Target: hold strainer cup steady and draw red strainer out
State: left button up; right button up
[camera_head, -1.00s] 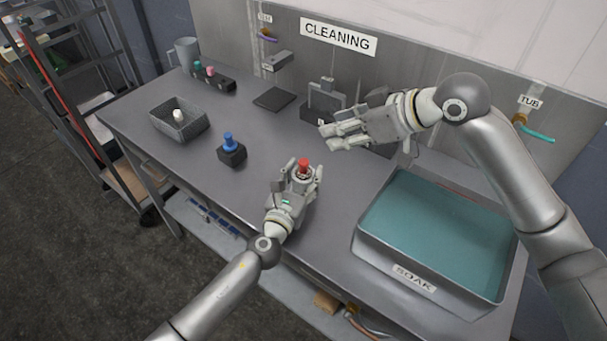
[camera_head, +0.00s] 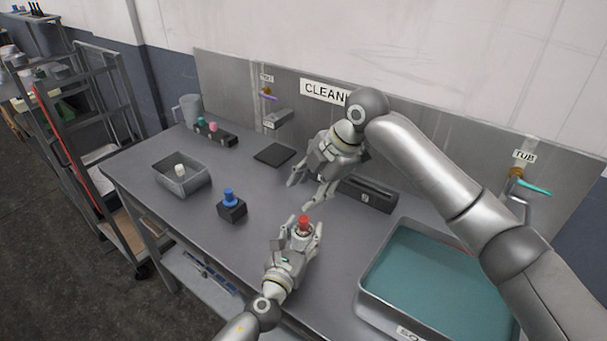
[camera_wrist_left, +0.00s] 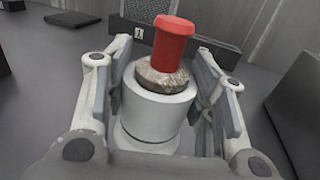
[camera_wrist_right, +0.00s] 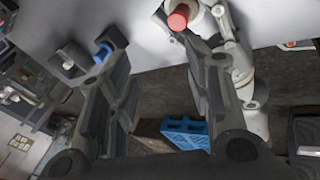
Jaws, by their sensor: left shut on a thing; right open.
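The red strainer (camera_head: 303,221) stands upright in the strainer cup, its red handle up and a brownish mass around its base. In the left wrist view the red strainer (camera_wrist_left: 173,42) rises from the pale grey strainer cup (camera_wrist_left: 155,112). My left gripper (camera_head: 302,238) is shut on the cup, one finger on each side. My right gripper (camera_head: 310,190) is open and empty, above and behind the cup, fingers pointing down. In the right wrist view the red handle (camera_wrist_right: 180,17) shows at the top, beyond the open fingers (camera_wrist_right: 158,70), with nothing between them.
A blue-topped piece (camera_head: 229,196) sits in a dark block left of the cup. A grey bin (camera_head: 196,183) holding a white piece stands farther left. The teal soak tub (camera_head: 366,292) is at right. A dark box (camera_head: 372,194) stands behind. Bench between is clear.

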aim_at(303, 218)
jog(key=f+n+h, duration=0.1)
jog(key=f+n, duration=0.2)
jog(key=n, duration=0.1)
jog(key=f+n+g+h, duration=0.1)
jog(key=f+n+h, duration=0.1)
jog(key=f+n, duration=0.1)
jog(key=a+f+n+g+h, duration=0.1)
jog(key=f+n, duration=0.2)
jog(key=n, duration=0.2)
jog(key=shift+w+f+n+h, duration=0.1)
jog(key=shift+w+n+h, duration=0.2)
jog(key=shift+w+h, duration=0.1)
dwell(0.3)
jog(key=shift+c, duration=0.4)
grip_shut()
